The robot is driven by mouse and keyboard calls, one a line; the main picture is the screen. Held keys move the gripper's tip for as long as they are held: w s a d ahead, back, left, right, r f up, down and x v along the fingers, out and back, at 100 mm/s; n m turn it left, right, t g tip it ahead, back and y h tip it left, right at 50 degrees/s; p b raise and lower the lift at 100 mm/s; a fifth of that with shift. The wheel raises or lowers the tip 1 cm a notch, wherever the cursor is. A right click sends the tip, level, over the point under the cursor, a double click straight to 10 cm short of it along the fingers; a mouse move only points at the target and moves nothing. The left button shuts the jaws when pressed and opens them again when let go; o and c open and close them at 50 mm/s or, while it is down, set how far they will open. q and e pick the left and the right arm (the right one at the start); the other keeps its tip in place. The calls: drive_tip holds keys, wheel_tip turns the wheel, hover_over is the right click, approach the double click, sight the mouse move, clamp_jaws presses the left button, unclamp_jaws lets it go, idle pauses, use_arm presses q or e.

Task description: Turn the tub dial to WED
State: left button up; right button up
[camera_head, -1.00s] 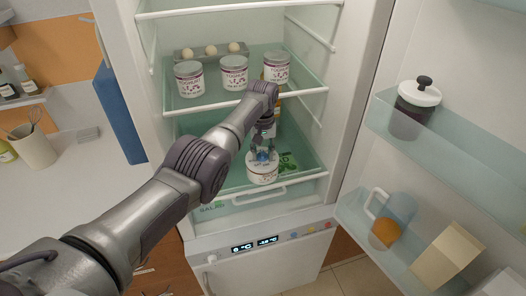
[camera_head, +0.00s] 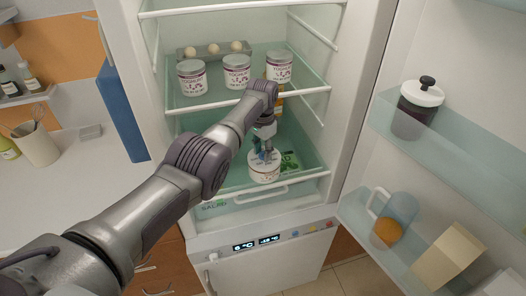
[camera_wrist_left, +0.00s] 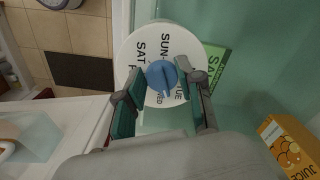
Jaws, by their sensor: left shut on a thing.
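A round white tub (camera_head: 264,174) stands on the fridge's lower glass shelf. In the left wrist view its white lid (camera_wrist_left: 140,48) carries day names around a blue dial (camera_wrist_left: 162,75). SUN, SAT and part of TUE are readable; letters like WED show just below the dial. My left gripper (camera_wrist_left: 161,82) is over the lid, its fingers shut on the dial from both sides. It also shows in the head view (camera_head: 264,150). A pale mark is at the dial's lower right; I cannot tell exactly which day it meets. My right gripper is not in view.
Yoghurt tubs (camera_head: 237,72) and an egg tray (camera_head: 212,50) stand on the shelf above. A juice carton (camera_wrist_left: 290,145) stands near the tub.

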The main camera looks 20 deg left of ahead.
sight(262, 152)
use_arm(q)
drive_tip(key=shift+w+a+m, duration=0.1)
drive_tip(key=shift+m, duration=1.9)
drive_tip(key=o, duration=1.2)
drive_tip(key=shift+c, duration=0.2)
wheel_tip(262, 152, up, 12)
drive_tip(key=shift+f, duration=0.15)
